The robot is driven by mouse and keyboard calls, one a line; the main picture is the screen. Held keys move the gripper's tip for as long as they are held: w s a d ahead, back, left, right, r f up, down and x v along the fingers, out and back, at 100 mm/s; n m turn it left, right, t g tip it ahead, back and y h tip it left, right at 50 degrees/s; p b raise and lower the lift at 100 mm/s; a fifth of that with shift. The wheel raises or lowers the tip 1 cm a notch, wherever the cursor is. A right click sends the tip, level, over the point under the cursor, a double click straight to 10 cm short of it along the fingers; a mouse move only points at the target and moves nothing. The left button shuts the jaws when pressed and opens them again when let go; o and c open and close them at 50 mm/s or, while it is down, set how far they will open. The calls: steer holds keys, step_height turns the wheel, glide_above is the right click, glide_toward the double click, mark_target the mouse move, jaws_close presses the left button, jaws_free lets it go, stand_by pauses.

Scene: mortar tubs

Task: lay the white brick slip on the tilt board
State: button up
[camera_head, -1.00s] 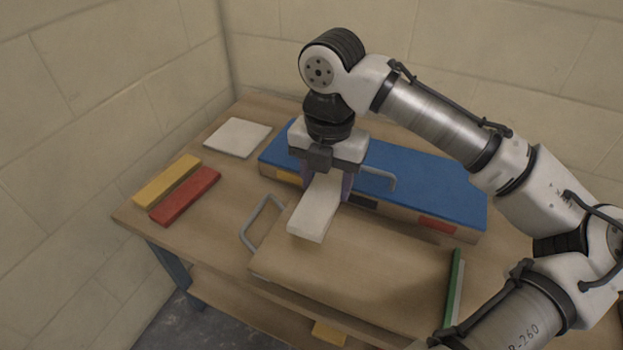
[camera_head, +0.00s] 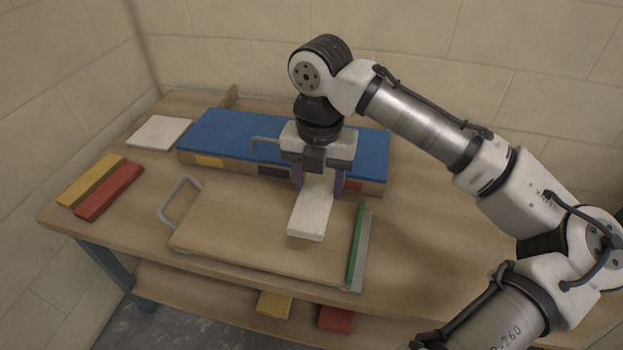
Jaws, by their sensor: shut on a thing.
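The white brick slip (camera_head: 312,213) is a flat pale bar held in my gripper (camera_head: 319,182), which points down with its fingers shut on the slip's far end. The slip's near end reaches over the right part of the tilt board (camera_head: 235,235), a wooden board with a metal handle at its left. I cannot tell whether the slip touches the board or hangs just above it. A green strip (camera_head: 355,245) runs along the board's right side, just right of the slip. My gripper hides the slip's far end.
A long blue-topped box (camera_head: 225,135) with coloured patches and a handle stands behind the board. A white tile (camera_head: 160,132), a yellow bar (camera_head: 92,180) and a red bar (camera_head: 110,191) lie at the left. The table is clear at the right. Yellow and red pieces sit on the lower shelf.

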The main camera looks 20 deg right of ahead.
step_height(320, 180, down, 7)
steer(key=b, duration=0.8)
steer(key=shift+f, duration=0.15)
steer(key=shift+f+b, duration=0.45)
steer(key=shift+f, duration=1.4)
steer(key=shift+f, duration=0.45)
steer(key=o, duration=1.3)
steer(key=shift+o, duration=0.2)
